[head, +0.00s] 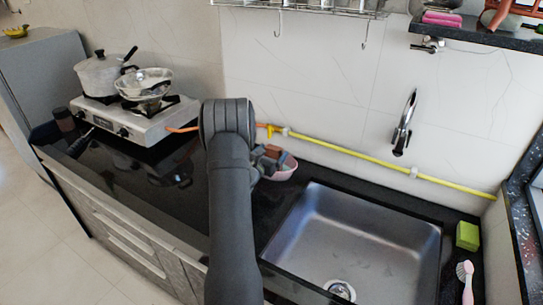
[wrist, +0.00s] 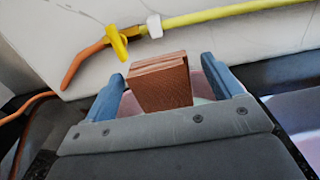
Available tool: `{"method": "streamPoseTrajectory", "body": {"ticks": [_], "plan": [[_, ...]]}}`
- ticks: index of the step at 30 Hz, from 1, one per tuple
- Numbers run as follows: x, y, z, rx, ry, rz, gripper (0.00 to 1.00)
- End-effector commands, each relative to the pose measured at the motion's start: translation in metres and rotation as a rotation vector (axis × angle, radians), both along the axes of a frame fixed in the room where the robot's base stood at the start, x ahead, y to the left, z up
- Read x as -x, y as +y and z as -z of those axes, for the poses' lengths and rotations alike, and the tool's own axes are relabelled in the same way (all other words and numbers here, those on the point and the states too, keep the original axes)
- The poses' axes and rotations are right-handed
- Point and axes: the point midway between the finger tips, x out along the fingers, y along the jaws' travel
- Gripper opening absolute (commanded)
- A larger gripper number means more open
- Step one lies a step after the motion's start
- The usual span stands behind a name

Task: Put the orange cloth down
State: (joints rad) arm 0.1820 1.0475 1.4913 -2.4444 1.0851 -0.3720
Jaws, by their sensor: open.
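The orange cloth (wrist: 160,85), a folded brownish-orange block, stands between the two blue fingers of my gripper (wrist: 163,72) in the wrist view. The fingers are apart, with a gap on each side of the cloth. A pink bowl (head: 285,172) sits on the counter just left of the sink, and the cloth is over or in it; I cannot tell which. In the head view my arm hides much of my gripper (head: 268,158) and the cloth (head: 273,151), which show as a small patch at the bowl.
The steel sink (head: 350,235) is right of the bowl. A yellow pipe (head: 370,157) runs along the wall close behind the gripper. A stove (head: 140,118) with pots stands at left. A green sponge (head: 467,235) and pink brush (head: 466,280) lie far right.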

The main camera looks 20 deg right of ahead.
Motion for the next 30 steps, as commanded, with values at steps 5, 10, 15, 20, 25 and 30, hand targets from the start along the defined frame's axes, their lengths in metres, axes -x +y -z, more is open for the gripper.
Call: {"method": "streamPoseTrajectory", "body": {"ticks": [5, 10, 15, 20, 25, 30], "plan": [[0.0, 0.0, -0.029, 0.0, -0.003, 0.0, 0.85], [0.0, 0.0, -0.052, 0.001, -0.002, -0.001, 0.85], [0.0, 0.0, -0.061, 0.0, 0.0, 0.0, 0.85], [0.0, 0.0, -0.061, 0.001, 0.001, 0.0, 0.85], [0.0, 0.0, -0.061, 0.001, 0.001, 0.0, 0.85], [0.0, 0.0, -0.061, 0.001, 0.001, 0.0, 0.85]]}}
